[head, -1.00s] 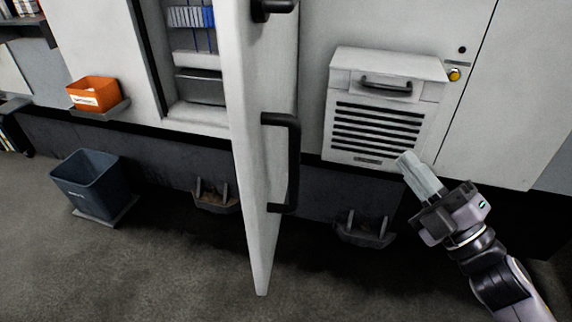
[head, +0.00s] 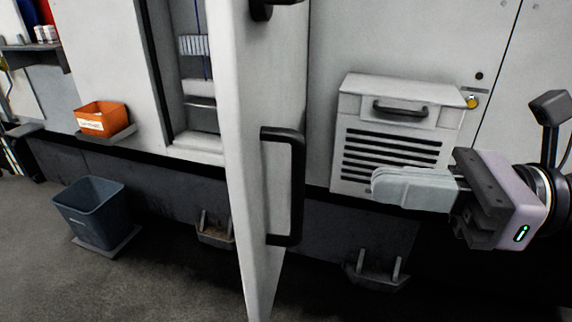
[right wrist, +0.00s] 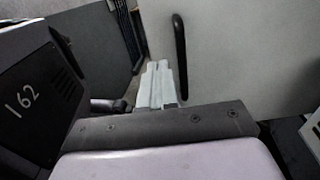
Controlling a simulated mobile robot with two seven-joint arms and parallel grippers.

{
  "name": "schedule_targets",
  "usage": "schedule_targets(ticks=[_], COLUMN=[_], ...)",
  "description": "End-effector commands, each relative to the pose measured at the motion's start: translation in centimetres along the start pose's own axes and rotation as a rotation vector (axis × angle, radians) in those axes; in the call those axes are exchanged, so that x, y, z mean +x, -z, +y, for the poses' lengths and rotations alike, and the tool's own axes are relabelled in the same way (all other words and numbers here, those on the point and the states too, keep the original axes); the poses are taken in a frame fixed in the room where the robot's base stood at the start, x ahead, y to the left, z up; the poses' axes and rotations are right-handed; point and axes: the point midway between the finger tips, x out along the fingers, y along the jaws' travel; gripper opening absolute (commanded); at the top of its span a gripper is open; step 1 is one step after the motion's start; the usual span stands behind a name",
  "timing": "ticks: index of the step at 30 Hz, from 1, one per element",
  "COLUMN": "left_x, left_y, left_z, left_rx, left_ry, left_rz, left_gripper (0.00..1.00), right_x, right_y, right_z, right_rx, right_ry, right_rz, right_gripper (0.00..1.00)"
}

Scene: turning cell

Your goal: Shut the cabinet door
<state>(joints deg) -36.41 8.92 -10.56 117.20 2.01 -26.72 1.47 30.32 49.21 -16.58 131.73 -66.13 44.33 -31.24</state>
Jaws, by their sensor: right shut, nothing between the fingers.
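The white cabinet door (head: 236,130) stands open in the head view, seen nearly edge-on, swung out toward me. Its black bar handle (head: 297,188) is on the face turned to the right. The cabinet opening (head: 190,100) with shelves shows to the left of the door. My right gripper (head: 376,186) is shut and empty, to the right of the handle, pointing left, apart from it in the head view. In the right wrist view the gripper's pale fingers (right wrist: 160,88) are together, beside a pale panel (right wrist: 230,50) with a dark handle (right wrist: 180,55). My left gripper is out of view.
A vented white box (head: 395,135) with a handle is on the wall behind my right gripper. An orange bin (head: 103,118) sits on a small ledge at left. A blue-grey bin (head: 93,212) stands on the floor. Floor left of the door is partly clear.

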Motion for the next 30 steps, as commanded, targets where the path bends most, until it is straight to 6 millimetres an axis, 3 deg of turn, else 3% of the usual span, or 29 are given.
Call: schedule_targets(ticks=[6,18,30], left_x=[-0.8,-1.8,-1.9], left_y=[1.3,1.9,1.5], left_z=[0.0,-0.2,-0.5], left_rx=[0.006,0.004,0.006], left_ry=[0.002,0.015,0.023], left_rz=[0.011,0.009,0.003], left_gripper=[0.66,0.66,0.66], right_x=[3.3,9.5,11.3], right_y=[-0.4,-0.4,0.0], right_z=[0.0,0.0,0.0], right_rx=[0.002,0.003,0.004], right_ry=[-0.003,-0.002,0.001], right_rz=[-0.004,-0.004,-0.002], right_gripper=[0.00,0.00,0.00])
